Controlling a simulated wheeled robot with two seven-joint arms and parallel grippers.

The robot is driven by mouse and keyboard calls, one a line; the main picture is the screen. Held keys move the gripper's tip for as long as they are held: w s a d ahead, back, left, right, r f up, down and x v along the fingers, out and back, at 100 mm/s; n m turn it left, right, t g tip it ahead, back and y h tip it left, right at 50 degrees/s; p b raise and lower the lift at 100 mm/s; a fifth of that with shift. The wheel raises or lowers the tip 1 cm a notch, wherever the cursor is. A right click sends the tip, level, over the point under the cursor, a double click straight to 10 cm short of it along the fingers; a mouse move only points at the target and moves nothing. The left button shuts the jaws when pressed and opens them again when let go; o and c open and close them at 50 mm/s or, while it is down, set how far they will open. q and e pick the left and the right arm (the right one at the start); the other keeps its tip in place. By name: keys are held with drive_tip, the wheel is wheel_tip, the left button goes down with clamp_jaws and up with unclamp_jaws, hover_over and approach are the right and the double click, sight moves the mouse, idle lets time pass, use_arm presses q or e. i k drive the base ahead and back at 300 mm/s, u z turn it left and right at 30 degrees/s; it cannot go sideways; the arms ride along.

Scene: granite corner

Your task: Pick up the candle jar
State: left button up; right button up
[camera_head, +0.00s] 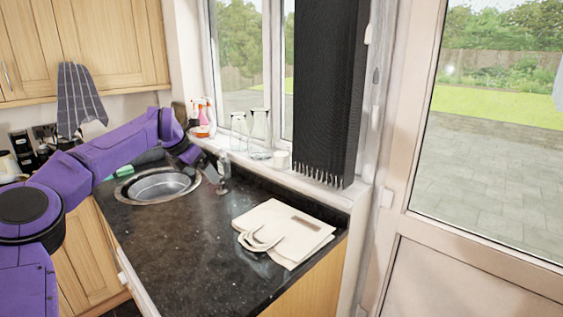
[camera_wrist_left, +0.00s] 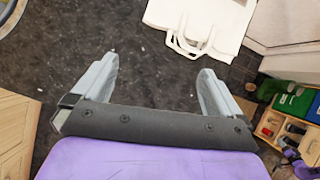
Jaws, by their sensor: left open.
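A small white jar (camera_head: 281,159), which looks like the candle jar, stands on the windowsill right of the clear glassware. It does not show in the left wrist view. My left gripper (camera_head: 198,158) is near the sink and tap, to the left of the jar and well apart from it. In the left wrist view my left gripper (camera_wrist_left: 158,68) has its two fingers spread wide with nothing between them, above the dark countertop. My right gripper is not in view.
A folded cream tote bag (camera_head: 284,232) lies on the black counter (camera_head: 175,245). The round sink (camera_head: 158,186) is at the back left. Upturned glasses (camera_head: 260,127) and spray bottles (camera_head: 203,118) line the sill. A dark curtain (camera_head: 326,85) hangs right of the jar.

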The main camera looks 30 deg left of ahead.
sight(280, 154)
drive_tip(key=i, duration=1.5)
